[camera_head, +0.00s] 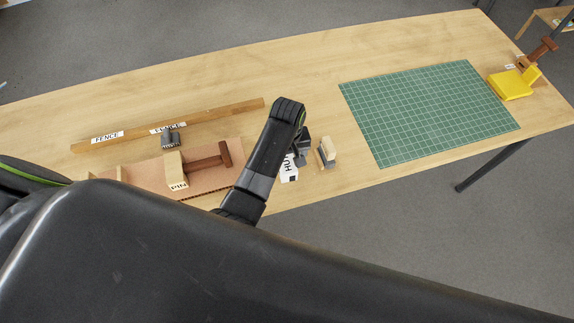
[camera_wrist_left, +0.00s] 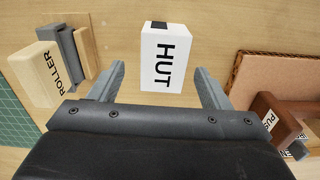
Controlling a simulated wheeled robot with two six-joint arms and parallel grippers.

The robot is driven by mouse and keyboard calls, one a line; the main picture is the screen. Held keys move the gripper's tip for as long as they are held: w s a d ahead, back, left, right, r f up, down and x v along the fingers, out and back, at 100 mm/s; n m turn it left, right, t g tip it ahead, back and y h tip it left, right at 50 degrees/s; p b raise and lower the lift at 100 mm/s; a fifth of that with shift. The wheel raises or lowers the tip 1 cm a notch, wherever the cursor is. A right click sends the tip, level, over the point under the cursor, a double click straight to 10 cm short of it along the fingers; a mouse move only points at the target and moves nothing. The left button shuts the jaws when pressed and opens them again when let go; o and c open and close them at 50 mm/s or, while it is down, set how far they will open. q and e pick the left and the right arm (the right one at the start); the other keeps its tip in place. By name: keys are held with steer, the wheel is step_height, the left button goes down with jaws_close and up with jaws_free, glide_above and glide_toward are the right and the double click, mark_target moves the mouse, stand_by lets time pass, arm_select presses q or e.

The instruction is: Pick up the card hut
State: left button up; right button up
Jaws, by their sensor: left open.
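The card hut is a small white block with black HUT lettering and a dark patch at one end. In the left wrist view the hut (camera_wrist_left: 168,58) lies ahead, between the two fingers of my left gripper (camera_wrist_left: 159,72), with a gap on both sides. In the head view the hut (camera_head: 289,172) is partly hidden by my left arm. My left gripper (camera_head: 302,148) is open and empty, just above the table beside the hut. My right gripper is not in view.
A wood and grey roller (camera_head: 327,152) stands right of the hut. A brown board (camera_head: 225,182) bearing a wooden T-handled pusher lies to the left. A long fence bar (camera_head: 205,116) lies behind. The green cutting mat (camera_head: 430,115) is bare; a yellow tool (camera_head: 512,85) sits far right.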

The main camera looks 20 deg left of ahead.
mark_target(287, 163)
arm_select(q)
steer(key=f, duration=0.3)
steer(key=shift+s+f+p, duration=0.2)
steer(key=shift+s+p, duration=0.15)
steer(key=shift+p, duration=0.05)
steer(key=shift+f, duration=0.65)
steer(key=c, duration=1.1)
steer(key=shift+o, duration=0.2)
